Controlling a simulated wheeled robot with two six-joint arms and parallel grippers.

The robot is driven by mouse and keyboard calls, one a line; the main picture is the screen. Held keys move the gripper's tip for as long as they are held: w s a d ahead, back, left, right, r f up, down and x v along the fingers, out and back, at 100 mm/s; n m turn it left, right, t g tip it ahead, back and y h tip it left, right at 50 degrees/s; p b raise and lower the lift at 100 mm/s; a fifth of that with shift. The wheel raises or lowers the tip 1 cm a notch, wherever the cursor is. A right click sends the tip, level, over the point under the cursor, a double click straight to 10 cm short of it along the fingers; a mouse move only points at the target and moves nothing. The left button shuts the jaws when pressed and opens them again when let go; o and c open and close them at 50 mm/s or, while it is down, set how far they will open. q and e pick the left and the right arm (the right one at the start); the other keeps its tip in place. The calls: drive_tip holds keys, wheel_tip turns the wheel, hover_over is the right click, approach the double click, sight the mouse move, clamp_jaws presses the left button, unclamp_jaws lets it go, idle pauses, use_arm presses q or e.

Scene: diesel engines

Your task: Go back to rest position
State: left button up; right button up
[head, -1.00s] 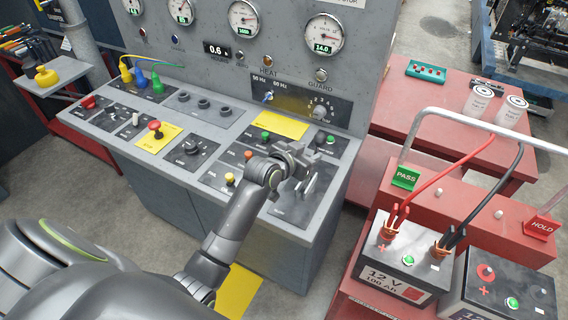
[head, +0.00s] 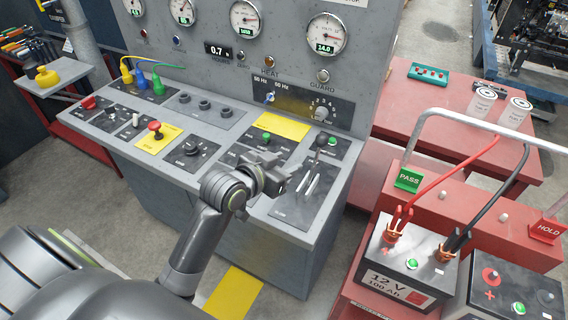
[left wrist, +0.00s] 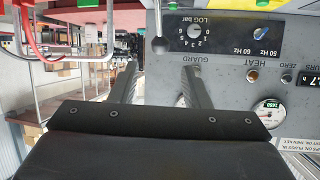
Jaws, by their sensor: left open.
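My left gripper (head: 284,180) is above the right end of the grey control console (head: 262,205) in the head view. Its fingers point right, toward the slotted lever panel, and it holds nothing that I can see. In the left wrist view the two fingers (left wrist: 157,88) are spread apart with the console's upright panel behind them. A lever with a dark round knob (head: 321,141) stands on the slotted panel, just beyond the gripper. My right gripper does not show in either view.
Gauges line the console's upright panel (head: 290,60). A red battery cart (head: 455,212) with a 12 V battery (head: 395,268) and a PASS sign (head: 408,180) stands to the right. A red table (head: 450,115) is behind it. Grey floor lies in front of the console.

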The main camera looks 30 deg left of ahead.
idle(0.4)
use_arm(q)
drive_tip(key=s+a+f+n+g+y, duration=0.1)
drive_tip(key=s+a+f+g+y, duration=0.15)
drive_tip(key=s+f, duration=0.45)
drive_tip(key=s+a+f+n+g+y, duration=0.15)
drive_tip(key=s+g, duration=0.25)
drive_tip(key=s, duration=0.8)
drive_tip(key=s+a+f+n+g+y, duration=0.1)
drive_tip(key=s+a+f+g, duration=0.2)
drive_tip(key=s+f, duration=0.45)
wheel_tip(320, 180, down, 27)
drive_tip(key=s+a+g+b, duration=0.1)
drive_tip(key=s+a+b, duration=0.1)
drive_tip(key=s+b, duration=0.1)
drive_tip(key=s+d+f+g+h+b, duration=0.1)
drive_tip(key=s+f, duration=1.3)
drive_tip(key=f, duration=0.2)
drive_tip(key=shift+d, duration=0.4)
